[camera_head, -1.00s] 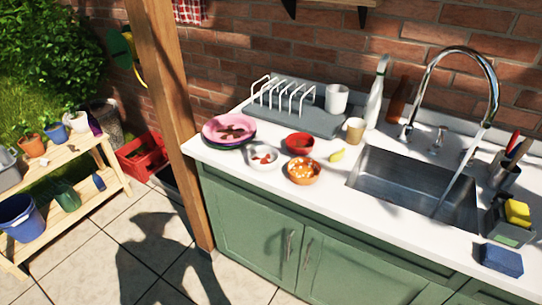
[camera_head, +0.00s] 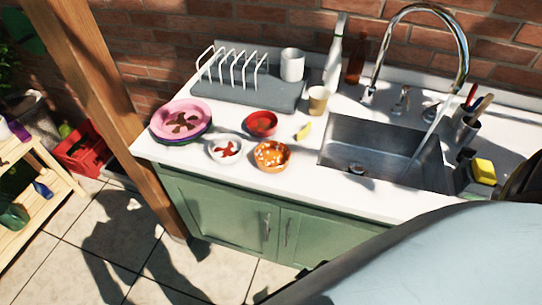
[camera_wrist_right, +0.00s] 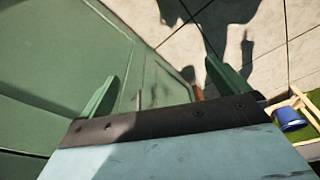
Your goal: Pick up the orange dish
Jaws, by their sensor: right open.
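The orange dish (camera_head: 272,156) is a small round bowl with pale bits in it. It stands on the white counter near the front edge, between the white bowl and the sink. My right arm comes into the head view from the lower right, but its gripper is not visible there. In the right wrist view my right gripper (camera_wrist_right: 158,88) is open and empty, its two green fingers wide apart. It faces the green cabinet front and the paved floor. The orange dish is not in the wrist view. My left gripper is not in view.
A white bowl (camera_head: 225,149) and a red bowl (camera_head: 261,124) stand close to the dish. Stacked plates (camera_head: 182,120), a dish rack (camera_head: 232,71), a beige cup (camera_head: 318,99) and a lemon piece (camera_head: 304,131) are nearby. The sink (camera_head: 385,150) has running water.

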